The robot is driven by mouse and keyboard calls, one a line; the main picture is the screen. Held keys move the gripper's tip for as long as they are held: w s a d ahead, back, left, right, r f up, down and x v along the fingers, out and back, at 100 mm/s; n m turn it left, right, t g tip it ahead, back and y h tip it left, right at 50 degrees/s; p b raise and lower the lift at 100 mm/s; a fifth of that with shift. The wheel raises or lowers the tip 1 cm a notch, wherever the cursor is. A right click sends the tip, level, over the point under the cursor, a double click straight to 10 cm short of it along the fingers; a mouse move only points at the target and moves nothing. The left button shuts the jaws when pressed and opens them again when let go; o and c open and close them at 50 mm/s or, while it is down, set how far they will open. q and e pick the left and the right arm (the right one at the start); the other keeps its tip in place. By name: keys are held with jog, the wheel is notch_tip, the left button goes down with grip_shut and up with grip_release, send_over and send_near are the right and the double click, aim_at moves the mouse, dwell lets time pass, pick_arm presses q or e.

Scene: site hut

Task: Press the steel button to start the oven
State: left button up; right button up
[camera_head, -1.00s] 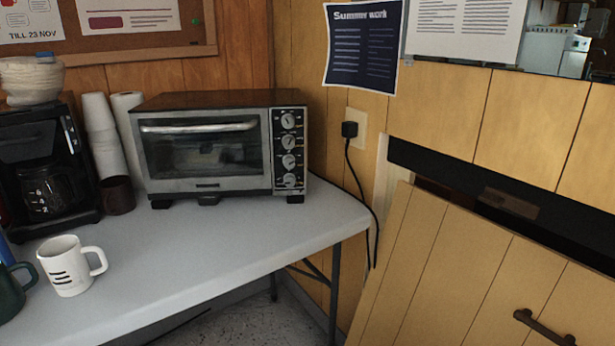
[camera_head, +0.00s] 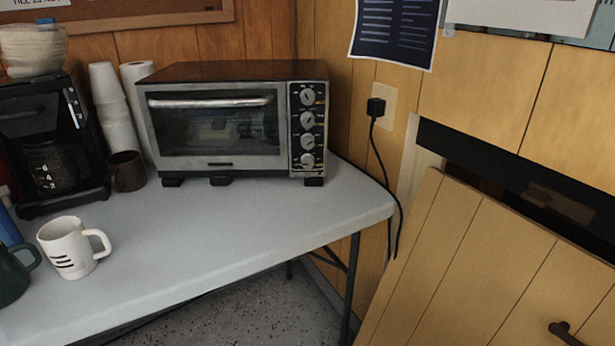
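The toaster oven (camera_head: 238,122) stands at the back of the white table, its door shut and its handle (camera_head: 210,102) across the top of the glass. A black control panel on its right side carries a column of several round silver controls. The lowest of these (camera_head: 307,161) looks like steel; whether it is a button or a knob is too small to tell. Neither of my grippers shows in the head view.
A coffee maker (camera_head: 47,140), stacked cups (camera_head: 115,110), a brown mug (camera_head: 127,171), a white mug (camera_head: 73,248) and a dark green mug (camera_head: 12,275) stand on the table (camera_head: 215,240). The tabletop before the oven is clear. A black plug (camera_head: 376,106) and cord hang right of it.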

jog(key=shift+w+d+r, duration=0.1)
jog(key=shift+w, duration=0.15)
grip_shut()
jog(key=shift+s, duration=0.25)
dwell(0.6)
